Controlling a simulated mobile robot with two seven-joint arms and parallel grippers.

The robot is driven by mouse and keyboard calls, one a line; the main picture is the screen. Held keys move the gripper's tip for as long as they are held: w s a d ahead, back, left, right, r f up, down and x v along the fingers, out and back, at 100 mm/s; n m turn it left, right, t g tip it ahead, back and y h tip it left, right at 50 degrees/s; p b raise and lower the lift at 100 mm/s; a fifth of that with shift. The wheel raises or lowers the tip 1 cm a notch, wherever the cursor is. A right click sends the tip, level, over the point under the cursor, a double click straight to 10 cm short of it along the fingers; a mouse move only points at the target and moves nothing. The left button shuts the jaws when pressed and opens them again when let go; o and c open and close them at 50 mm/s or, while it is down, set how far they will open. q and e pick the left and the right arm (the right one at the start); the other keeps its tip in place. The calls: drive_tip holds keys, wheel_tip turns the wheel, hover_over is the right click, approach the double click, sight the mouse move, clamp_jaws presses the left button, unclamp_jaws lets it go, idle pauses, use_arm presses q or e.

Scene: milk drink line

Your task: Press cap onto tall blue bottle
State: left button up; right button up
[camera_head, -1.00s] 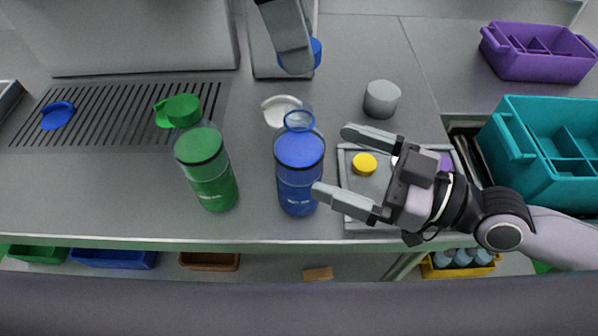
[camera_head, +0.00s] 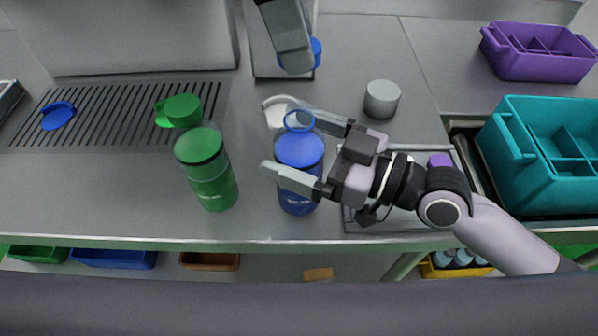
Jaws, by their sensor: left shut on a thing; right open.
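The tall blue bottle (camera_head: 299,153) stands upright on the counter, with a blue loop (camera_head: 299,121) at the back of its top. My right gripper (camera_head: 283,139) is open at the bottle, one finger in front of it and the other behind the top. I cannot tell whether the fingers touch it. Another blue cap (camera_head: 57,115) with a tab lies on the slotted grille at the left.
A green bottle (camera_head: 206,165) stands left of the blue one, with a green cap (camera_head: 180,110) behind it. A white cap (camera_head: 275,112) and a grey cylinder (camera_head: 382,99) are farther back. A grey tray (camera_head: 430,147) lies under my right arm. Teal (camera_head: 555,125) and purple (camera_head: 540,60) bins are right.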

drive_tip(key=c, duration=1.5)
use_arm(q)
hover_over(300, 110)
drive_tip(key=shift+a+f, duration=0.15)
drive_tip(key=shift+f, duration=1.1)
drive_tip(key=shift+a+f, duration=0.15)
drive_tip(key=shift+f, duration=1.1)
drive_tip(key=shift+f, duration=0.85)
drive_tip(key=shift+f, duration=0.65)
drive_tip(key=o, duration=1.1)
